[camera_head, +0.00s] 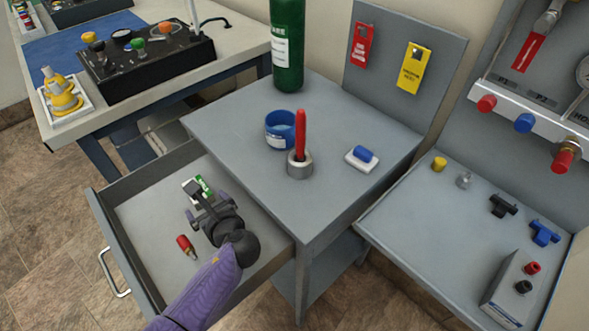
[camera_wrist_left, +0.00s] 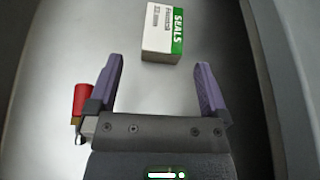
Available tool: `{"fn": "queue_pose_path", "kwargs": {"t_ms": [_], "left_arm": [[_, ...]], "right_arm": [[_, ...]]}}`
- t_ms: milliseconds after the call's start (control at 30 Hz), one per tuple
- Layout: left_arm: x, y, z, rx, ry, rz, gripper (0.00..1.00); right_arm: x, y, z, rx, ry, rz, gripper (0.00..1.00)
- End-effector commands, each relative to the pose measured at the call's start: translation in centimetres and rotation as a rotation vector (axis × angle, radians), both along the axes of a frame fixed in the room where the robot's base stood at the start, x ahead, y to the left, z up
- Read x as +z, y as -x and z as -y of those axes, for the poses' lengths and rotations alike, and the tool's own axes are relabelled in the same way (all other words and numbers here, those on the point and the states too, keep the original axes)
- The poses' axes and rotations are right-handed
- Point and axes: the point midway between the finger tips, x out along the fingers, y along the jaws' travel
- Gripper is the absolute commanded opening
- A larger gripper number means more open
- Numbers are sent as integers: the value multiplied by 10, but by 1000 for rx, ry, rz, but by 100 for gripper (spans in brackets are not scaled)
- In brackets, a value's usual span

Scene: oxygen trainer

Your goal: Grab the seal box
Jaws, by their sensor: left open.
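The seal box (camera_wrist_left: 163,34) is a small white and green carton marked SEALS. It lies in the open drawer (camera_head: 140,199). In the left wrist view it is just ahead of my left gripper (camera_wrist_left: 160,83), whose two purple fingers are apart with nothing between them. In the head view the seal box (camera_head: 198,186) is partly hidden by my left gripper (camera_head: 208,207), which reaches down into the drawer. My right gripper is in neither view.
A red-handled item (camera_head: 186,246) lies in the drawer; it shows beside my left finger in the wrist view (camera_wrist_left: 82,103). The drawer walls bound the space.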

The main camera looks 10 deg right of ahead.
Motion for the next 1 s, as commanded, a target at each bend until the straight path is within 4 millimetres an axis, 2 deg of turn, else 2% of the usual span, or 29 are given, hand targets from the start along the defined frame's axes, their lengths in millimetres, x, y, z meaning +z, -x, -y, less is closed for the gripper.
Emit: {"fn": "queue_pose_path", "kwargs": {"t_ms": [67,167,300,433,633,733,933,1000], "left_arm": [[-2,6,11,-23,-32,-16,100],[-5,4,10,-25,-39,-18,100],[-21,-18,-3,-21,-36,-19,100],[-27,-34,-12,-23,-35,-20,100],[-40,-67,-31,-21,-34,-21,100],[-40,-75,-36,-22,-33,-20,100],[-35,-76,-36,-23,-32,-18,100],[-35,-76,-36,-23,-32,-18,85]], "right_arm": [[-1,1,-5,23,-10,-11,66],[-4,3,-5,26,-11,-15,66],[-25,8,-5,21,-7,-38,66],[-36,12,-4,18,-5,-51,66],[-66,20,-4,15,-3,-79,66],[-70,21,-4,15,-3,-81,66],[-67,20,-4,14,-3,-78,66],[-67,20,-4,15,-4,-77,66]]}}
